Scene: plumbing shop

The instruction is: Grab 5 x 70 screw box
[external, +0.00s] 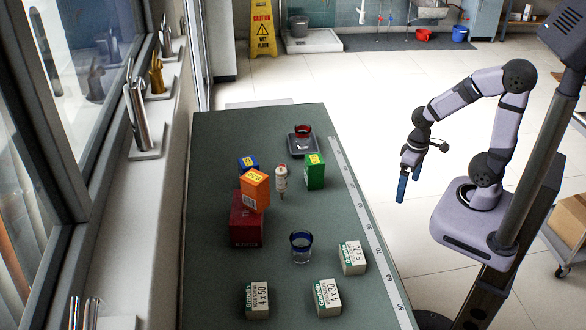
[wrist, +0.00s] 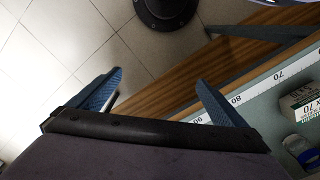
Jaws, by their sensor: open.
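The 5 x 70 screw box (external: 352,257) is a small white box with green and black print. It lies on the right side of the grey-green table, close to the printed ruler. In the wrist view part of this box (wrist: 300,103) shows at the right edge, cut off by the frame. My gripper (external: 403,185) hangs with its blue fingers pointing down, to the right of the table and apart from the box. In the wrist view my gripper (wrist: 158,90) has its two blue fingers spread wide with nothing between them.
Similar boxes marked 4 x 30 (external: 327,297) and 4 x 50 (external: 257,299) lie nearby. A blue-rimmed glass (external: 301,247) stands just left of the 5 x 70 box. Farther back are an orange box (external: 254,190) on a dark red box (external: 245,222), a green box (external: 314,171) and a tray (external: 301,151).

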